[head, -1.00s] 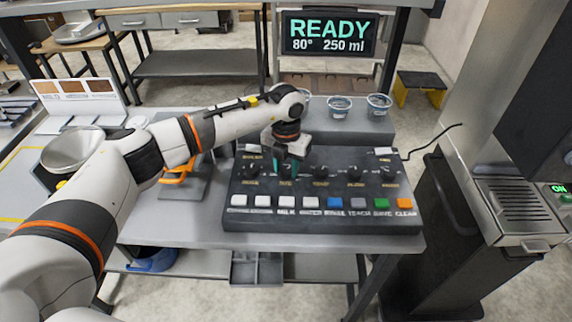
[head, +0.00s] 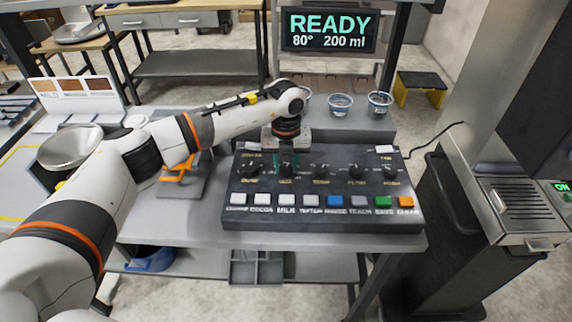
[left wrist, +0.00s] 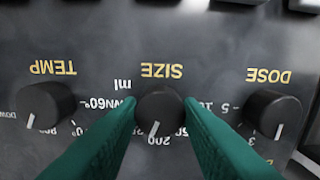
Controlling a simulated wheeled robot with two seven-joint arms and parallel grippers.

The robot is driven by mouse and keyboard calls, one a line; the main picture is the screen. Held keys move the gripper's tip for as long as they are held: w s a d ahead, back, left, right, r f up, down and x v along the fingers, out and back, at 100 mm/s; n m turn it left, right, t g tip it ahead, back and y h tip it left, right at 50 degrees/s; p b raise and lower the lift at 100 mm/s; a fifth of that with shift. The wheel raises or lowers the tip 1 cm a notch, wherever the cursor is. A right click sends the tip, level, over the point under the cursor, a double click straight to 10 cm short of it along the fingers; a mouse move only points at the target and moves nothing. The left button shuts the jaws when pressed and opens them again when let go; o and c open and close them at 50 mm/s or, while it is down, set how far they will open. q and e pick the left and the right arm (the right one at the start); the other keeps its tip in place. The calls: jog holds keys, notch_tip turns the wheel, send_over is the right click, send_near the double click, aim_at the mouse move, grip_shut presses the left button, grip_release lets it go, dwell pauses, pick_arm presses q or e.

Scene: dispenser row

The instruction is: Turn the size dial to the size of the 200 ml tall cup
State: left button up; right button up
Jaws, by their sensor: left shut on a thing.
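The black size dial (left wrist: 160,108) sits in the middle of the left wrist view, under the yellow word SIZE, which appears upside down. My left gripper (left wrist: 160,112) has its green fingers on both sides of this dial and is shut on it. The dial's white pointer line aims at the 200 mark. In the head view my left gripper (head: 287,160) reaches down onto the dark control panel (head: 235,215), at the second dial from the left. The display (head: 328,31) reads READY, 80°, 200 ml. My right gripper is not in view.
The temp dial (left wrist: 46,106) and the dose dial (left wrist: 272,112) flank the size dial closely. A row of coloured buttons (head: 334,201) runs along the panel's front. Cups (head: 340,104) stand on a raised shelf behind the panel.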

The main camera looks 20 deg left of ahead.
aim_at(286, 168)
pick_arm(q)
jog(key=shift+n, duration=1.9)
jog(key=o, duration=1)
jog(key=shift+r+b, duration=0.1)
jog(key=shift+b, duration=0.2)
notch_tip(286, 168, up, 12)
jog(key=b, duration=0.3)
